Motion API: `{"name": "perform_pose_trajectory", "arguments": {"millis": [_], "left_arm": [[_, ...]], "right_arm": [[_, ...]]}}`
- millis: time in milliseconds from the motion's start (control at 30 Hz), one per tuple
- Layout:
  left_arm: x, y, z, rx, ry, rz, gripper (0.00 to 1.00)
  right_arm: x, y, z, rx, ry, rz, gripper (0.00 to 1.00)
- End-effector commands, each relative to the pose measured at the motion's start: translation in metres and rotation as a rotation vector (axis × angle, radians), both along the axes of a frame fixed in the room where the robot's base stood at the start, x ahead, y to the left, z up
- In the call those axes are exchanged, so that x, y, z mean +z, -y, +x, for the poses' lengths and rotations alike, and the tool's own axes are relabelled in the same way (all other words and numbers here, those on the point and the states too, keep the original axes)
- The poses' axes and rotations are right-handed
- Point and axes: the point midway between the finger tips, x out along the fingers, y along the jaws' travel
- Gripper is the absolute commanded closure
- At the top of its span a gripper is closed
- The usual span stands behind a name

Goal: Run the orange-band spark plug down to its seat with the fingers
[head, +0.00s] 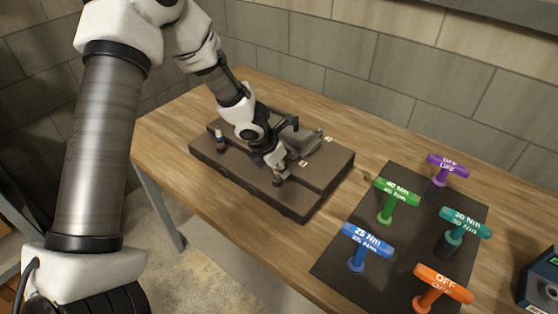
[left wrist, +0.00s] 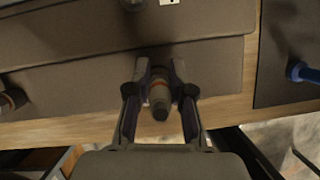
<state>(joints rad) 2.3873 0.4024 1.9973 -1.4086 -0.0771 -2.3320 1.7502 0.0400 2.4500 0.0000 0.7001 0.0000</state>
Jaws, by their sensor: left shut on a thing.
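The dark engine block (head: 318,192) lies on the wooden bench, and it fills the upper part of the left wrist view (left wrist: 80,75). My left gripper (head: 277,176) is over its front part, pointing down. In the left wrist view my left gripper (left wrist: 160,88) is shut on a spark plug (left wrist: 159,101) with a dull orange-brown band, which I take as the orange-band spark plug. Its lower end is hidden, so its depth in the hole cannot be told. Another plug (head: 219,140) stands upright at the block's left. My right gripper is not in view.
A dark mat (head: 400,250) right of the block holds several T-handles: blue (head: 367,240), green (head: 397,191), teal (head: 465,223), purple (head: 447,166) and orange (head: 443,283). A blue-grey instrument (head: 545,285) stands at the right edge. A grey fitting (head: 305,143) rises from the block beside my gripper.

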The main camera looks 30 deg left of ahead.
Motion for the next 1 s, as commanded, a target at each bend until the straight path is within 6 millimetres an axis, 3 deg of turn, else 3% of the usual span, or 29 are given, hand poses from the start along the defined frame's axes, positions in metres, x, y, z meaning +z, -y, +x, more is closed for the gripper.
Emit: {"name": "perform_pose_trajectory", "arguments": {"millis": [33,867,1000], "left_arm": [[0.005,0.0,0.0,-0.019,-0.002,-0.001,1.0],[0.004,0.001,-0.002,-0.388,-0.001,0.001,1.0],[-0.002,0.002,-0.002,-0.471,0.005,-0.002,1.0]], "right_arm": [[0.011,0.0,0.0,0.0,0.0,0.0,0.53],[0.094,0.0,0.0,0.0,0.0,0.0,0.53],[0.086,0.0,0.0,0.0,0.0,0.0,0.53]]}}
